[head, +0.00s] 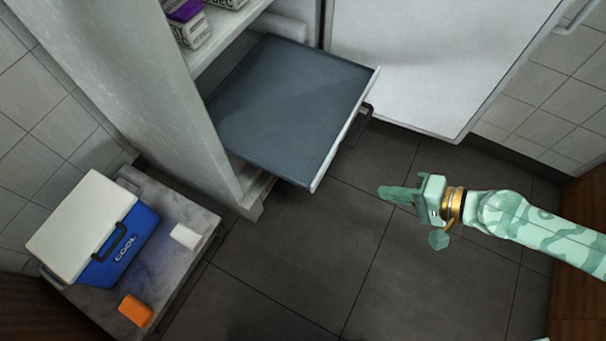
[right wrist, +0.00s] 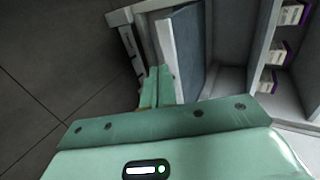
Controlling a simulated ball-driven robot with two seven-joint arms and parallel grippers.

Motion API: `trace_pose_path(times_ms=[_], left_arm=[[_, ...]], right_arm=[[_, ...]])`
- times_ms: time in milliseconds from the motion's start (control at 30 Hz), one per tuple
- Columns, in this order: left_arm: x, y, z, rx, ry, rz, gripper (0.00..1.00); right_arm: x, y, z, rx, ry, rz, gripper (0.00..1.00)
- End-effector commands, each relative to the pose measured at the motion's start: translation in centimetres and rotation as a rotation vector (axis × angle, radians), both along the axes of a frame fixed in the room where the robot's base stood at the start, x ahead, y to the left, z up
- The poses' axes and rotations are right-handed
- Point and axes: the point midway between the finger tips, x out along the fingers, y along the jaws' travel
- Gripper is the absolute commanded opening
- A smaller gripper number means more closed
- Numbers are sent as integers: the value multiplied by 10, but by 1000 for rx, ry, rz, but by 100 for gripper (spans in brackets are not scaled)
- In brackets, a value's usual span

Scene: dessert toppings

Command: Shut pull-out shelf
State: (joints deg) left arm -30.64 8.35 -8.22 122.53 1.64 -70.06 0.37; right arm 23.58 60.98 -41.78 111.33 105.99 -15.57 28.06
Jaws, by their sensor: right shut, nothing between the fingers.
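The pull-out shelf (head: 290,105) is a dark grey panel with a pale front edge and a dark handle (head: 357,127). It sticks out of the white cabinet in the head view. The shelf also shows in the right wrist view (right wrist: 189,45), beyond the fingers. My right gripper (head: 384,193) is shut and empty, to the right of the shelf's front edge and apart from it in the head view. Its fingers (right wrist: 157,86) show together in the right wrist view. My left gripper is in neither view.
The cabinet door (head: 420,60) stands open at the back. Boxes (head: 188,22) sit on a higher shelf. At the left a low table (head: 180,262) bears a blue cooler (head: 112,250) with a white lid, an orange block (head: 136,311) and a white block (head: 186,236). The floor before the shelf is clear.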

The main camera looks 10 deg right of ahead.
Motion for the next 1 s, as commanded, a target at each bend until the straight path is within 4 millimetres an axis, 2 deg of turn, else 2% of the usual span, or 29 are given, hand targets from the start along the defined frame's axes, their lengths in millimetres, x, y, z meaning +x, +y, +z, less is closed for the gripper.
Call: trace_pose_path(times_ms=[167,400,600,700,800,1000], left_arm=[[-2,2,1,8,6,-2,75],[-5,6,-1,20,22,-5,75],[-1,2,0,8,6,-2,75],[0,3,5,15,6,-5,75],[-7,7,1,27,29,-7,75],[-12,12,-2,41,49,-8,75]], right_arm=[[8,11,-5,2,-4,-1,0],[32,47,-31,3,-3,0,0],[51,76,-51,1,-2,0,0],[60,89,-47,0,-5,0,0],[66,98,-49,-1,-4,0,0],[70,105,-50,-2,-1,0,0]])
